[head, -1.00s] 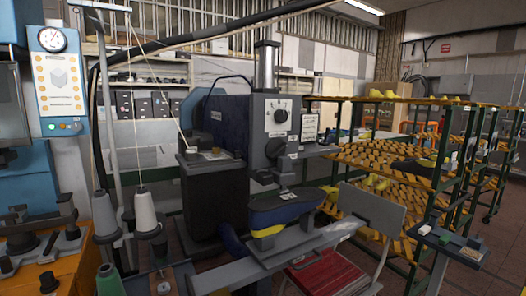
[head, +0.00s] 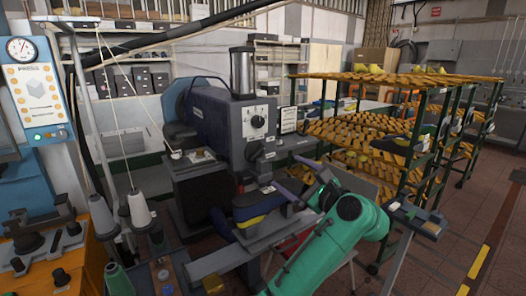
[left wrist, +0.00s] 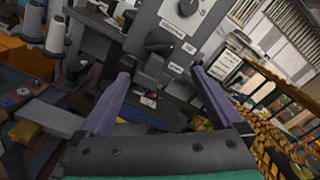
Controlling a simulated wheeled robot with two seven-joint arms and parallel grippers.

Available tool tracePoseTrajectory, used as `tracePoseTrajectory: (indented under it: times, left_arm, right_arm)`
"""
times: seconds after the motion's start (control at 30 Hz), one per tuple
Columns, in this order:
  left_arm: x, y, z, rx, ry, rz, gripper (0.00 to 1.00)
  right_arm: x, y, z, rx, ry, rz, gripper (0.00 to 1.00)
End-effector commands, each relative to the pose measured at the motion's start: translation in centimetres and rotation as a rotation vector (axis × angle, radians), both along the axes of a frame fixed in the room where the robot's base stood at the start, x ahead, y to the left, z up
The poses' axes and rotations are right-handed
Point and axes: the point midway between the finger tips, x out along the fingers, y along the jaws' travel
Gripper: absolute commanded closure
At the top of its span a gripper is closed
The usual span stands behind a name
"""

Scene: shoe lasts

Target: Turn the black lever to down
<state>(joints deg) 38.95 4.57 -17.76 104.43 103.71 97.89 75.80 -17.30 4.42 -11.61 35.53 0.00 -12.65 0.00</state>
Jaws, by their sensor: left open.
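The grey press machine (head: 222,125) stands in the middle of the head view, with a dial on its front. A small black lever-like part (head: 254,150) sits below the dial; it also shows in the left wrist view (left wrist: 159,46), beside white labels. I cannot tell its exact angle. My left gripper (head: 292,183) is open and empty, in front of the machine and right of the dark blue shoe pad (head: 262,206). In the left wrist view the two purple fingers of my left gripper (left wrist: 162,92) are spread apart, pointing at the machine front and apart from the lever. My right gripper is out of view.
Thread cones (head: 139,209) stand at the left, near an orange bench (head: 70,270). A small grey tray on a post (head: 420,219) is right of my arm. Open floor lies at the far right.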

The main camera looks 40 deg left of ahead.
Motion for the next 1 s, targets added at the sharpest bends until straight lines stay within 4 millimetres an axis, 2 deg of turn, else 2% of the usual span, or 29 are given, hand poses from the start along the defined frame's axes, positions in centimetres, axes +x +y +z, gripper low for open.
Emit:
tracePoseTrajectory:
  times: [0.1, 0.4, 0.6, 0.83, 0.97, 1.0]
  left_arm:
    - [0.7, 2.9, 0.8, 0.007, 0.005, 0.006, 0.0]
    - [2.9, 10.3, 0.7, 0.009, 0.007, 0.007, 0.0]
    - [3.6, 12.4, 0.2, 0.007, 0.005, 0.003, 0.0]
    - [3.7, 12.4, 0.0, 0.006, 0.006, 0.002, 0.0]
    - [3.7, 12.4, 0.0, 0.006, 0.005, 0.002, 0.5]
    - [3.7, 12.4, 0.0, 0.006, 0.005, 0.002, 0.65]
  right_arm:
    - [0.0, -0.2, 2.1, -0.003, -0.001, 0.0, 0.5]
    - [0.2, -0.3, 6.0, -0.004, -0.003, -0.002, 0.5]
    - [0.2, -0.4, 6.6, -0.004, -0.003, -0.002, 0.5]
    - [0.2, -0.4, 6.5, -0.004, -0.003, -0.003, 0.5]
    - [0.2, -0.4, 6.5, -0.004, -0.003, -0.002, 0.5]
    - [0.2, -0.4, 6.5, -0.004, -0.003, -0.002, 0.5]
